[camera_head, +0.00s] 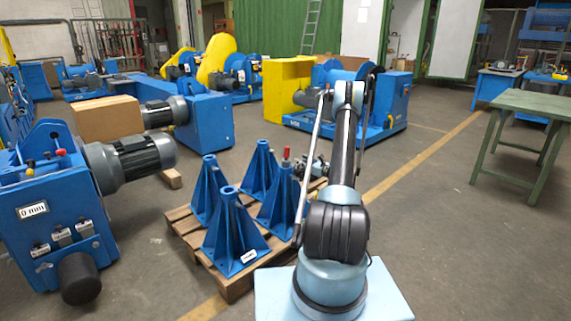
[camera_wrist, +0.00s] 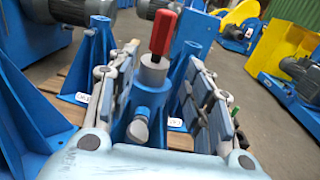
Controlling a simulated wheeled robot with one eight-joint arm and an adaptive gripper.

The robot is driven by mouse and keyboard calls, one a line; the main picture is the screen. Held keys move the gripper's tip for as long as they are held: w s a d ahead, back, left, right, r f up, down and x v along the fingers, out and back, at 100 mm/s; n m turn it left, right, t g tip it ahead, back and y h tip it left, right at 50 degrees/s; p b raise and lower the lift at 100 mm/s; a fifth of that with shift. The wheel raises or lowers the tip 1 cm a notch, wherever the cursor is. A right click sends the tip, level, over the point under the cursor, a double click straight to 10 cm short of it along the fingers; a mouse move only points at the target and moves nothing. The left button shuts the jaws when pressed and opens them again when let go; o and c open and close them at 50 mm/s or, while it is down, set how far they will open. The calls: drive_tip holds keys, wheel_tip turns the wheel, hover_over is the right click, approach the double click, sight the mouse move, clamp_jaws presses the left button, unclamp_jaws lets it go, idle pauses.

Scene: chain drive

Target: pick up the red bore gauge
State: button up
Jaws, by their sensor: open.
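The red bore gauge (camera_head: 286,153) stands upright on top of a blue conical stand on the pallet. In the wrist view its red body (camera_wrist: 163,32) rises from the grey round top of a blue stand (camera_wrist: 150,98). My gripper (camera_wrist: 161,62) is open, with one finger on each side of the gauge's line of sight. The gauge shows beyond and between the fingertips, and I see no contact. In the head view my gripper (camera_head: 313,167) is partly hidden by my arm, just right of the gauge.
Several blue stands (camera_head: 235,235) crowd a wooden pallet (camera_head: 236,288) around the gauge. A blue machine with a grey motor (camera_head: 130,162) stands at the left. A green table (camera_head: 530,103) is at the right. Open floor (camera_head: 450,240) lies right of my arm.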

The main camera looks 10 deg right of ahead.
sight(288, 156)
drive_tip(key=x, duration=1.2)
drive_tip(key=shift+w+a, duration=0.1)
drive_tip(key=shift+a, duration=0.1)
drive_tip(key=shift+r, duration=0.1)
clamp_jaws()
